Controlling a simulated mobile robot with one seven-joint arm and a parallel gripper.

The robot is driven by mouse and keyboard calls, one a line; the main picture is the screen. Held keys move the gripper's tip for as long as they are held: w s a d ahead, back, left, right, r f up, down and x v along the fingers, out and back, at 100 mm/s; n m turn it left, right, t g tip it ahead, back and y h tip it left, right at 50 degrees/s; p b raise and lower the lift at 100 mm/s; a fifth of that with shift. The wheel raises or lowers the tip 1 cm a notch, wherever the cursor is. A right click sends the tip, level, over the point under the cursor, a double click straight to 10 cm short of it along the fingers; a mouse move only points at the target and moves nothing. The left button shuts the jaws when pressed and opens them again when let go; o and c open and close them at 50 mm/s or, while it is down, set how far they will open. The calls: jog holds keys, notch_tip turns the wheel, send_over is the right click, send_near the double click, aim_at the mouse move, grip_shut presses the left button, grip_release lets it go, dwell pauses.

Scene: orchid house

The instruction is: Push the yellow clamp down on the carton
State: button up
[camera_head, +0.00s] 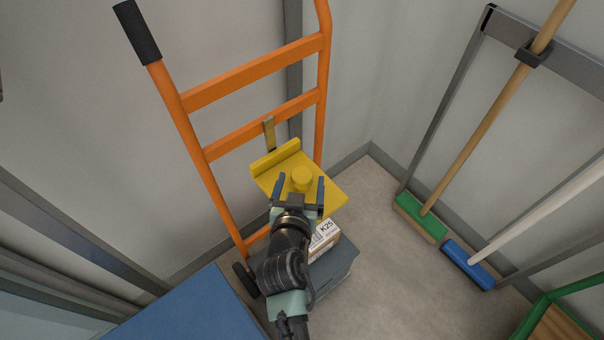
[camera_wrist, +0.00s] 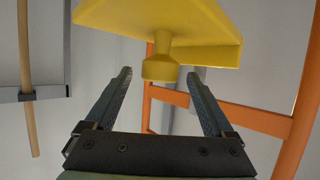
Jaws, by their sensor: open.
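The yellow clamp (camera_head: 332,192) is a flat plate with a raised back edge and a round knob (camera_head: 302,178) on top. It sits in front of the orange hand truck (camera_head: 255,68), above the carton (camera_head: 325,238) marked K25, which it and my arm partly cover. The gap between plate and carton is hard to judge. My gripper (camera_head: 299,184) is open at the knob, a finger on either side in the head view. In the wrist view the clamp (camera_wrist: 165,20) fills the top and the knob (camera_wrist: 160,68) shows between the fingertips; I see no clear contact.
A blue surface (camera_head: 185,312) lies at lower left. Green (camera_head: 420,217) and blue (camera_head: 468,264) broom heads stand at right by a metal frame. The floor between is clear. Walls close off the corner behind.

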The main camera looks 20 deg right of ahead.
jog(key=shift+x, duration=1.4)
grip_shut()
